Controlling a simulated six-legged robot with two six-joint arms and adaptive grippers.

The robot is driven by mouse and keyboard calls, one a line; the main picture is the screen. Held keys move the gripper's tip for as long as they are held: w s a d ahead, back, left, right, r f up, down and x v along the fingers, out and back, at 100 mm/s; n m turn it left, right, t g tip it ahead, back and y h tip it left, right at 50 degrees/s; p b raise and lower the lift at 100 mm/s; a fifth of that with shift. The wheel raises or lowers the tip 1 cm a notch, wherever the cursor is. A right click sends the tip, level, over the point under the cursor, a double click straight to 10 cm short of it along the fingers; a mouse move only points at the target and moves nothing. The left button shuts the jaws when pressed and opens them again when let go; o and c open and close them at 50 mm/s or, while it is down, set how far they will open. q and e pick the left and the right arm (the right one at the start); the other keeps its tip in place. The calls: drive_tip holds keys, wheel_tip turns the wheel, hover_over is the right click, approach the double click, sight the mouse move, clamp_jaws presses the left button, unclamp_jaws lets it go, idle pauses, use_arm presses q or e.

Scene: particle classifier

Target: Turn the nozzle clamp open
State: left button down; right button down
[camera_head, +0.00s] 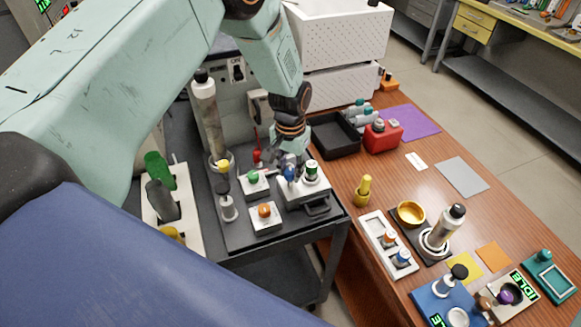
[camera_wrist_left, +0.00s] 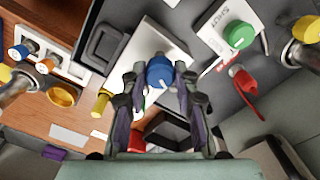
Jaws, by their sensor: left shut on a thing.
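My left gripper (camera_head: 290,158) reaches down from above onto a blue knob (camera_head: 290,174) on a white block (camera_head: 298,190) on the dark cart top. In the left wrist view the blue knob (camera_wrist_left: 160,73) sits between the fingertips of my left gripper (camera_wrist_left: 158,78), with a pale mark on its face. The gripper is shut on it. No label naming the nozzle clamp is readable, so I cannot confirm that this knob is it. A green knob (camera_wrist_left: 239,35) on a labelled white block and a red lever (camera_wrist_left: 246,82) stand beside it. My right gripper is not in view.
A tall grey cylinder (camera_head: 207,115) stands at the cart's back left. The wooden table (camera_head: 345,240) on the right holds a red container (camera_head: 382,136), a black tray (camera_head: 336,143) and a gold bowl (camera_head: 411,212).

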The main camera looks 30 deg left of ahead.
sight(290, 171)
use_arm(q)
drive_tip(key=n, duration=0.4)
drive_tip(key=shift+w+r+n, duration=0.1)
drive_tip(key=shift+r+n, duration=0.05)
drive_tip(key=shift+n, duration=0.25)
idle(0.4)
drive_tip(key=c, duration=1.4)
unclamp_jaws()
drive_tip(key=o, duration=0.4)
drive_tip(key=shift+s, duration=0.2)
drive_tip(key=shift+w+r, duration=0.1)
drive_tip(key=shift+r, duration=0.05)
wheel_tip(290, 171, up, 12)
drive_tip(key=shift+f, duration=0.2)
